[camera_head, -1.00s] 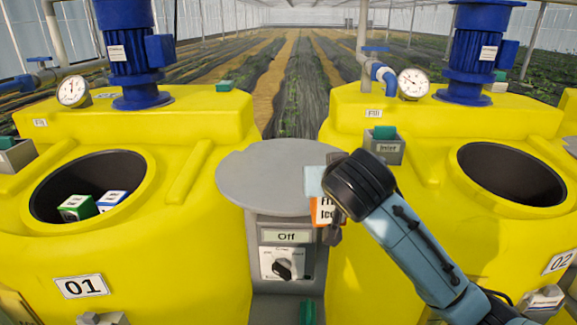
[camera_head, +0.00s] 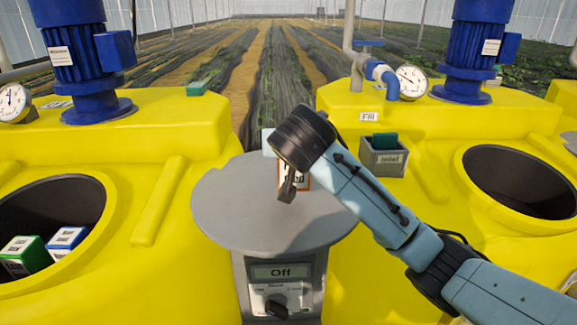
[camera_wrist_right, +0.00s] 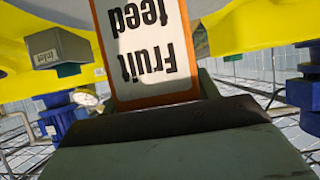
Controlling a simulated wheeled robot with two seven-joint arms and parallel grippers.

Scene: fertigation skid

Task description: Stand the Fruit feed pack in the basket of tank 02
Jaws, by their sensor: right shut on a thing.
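The Fruit feed pack (camera_head: 303,181) has a white label with an orange border. In the right wrist view its label (camera_wrist_right: 146,50) reads upside down. My right gripper (camera_head: 288,188) is shut on it, over the grey round top of the post in the head view; my wrist and a finger hide much of the pack. I cannot tell any gap beneath it. The right-hand yellow tank (camera_head: 428,215) has a dark round opening (camera_head: 522,181), to the right of my gripper. No basket shows inside it. My left gripper is out of view.
The grey post top (camera_head: 225,222) stands between the tanks, above a panel reading Off (camera_head: 281,272). The left tank's opening (camera_head: 62,195) holds a green pack (camera_head: 26,256) and a blue pack (camera_head: 66,240). An Inlet box (camera_head: 384,160) and blue motor (camera_head: 476,50) stand on the right tank.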

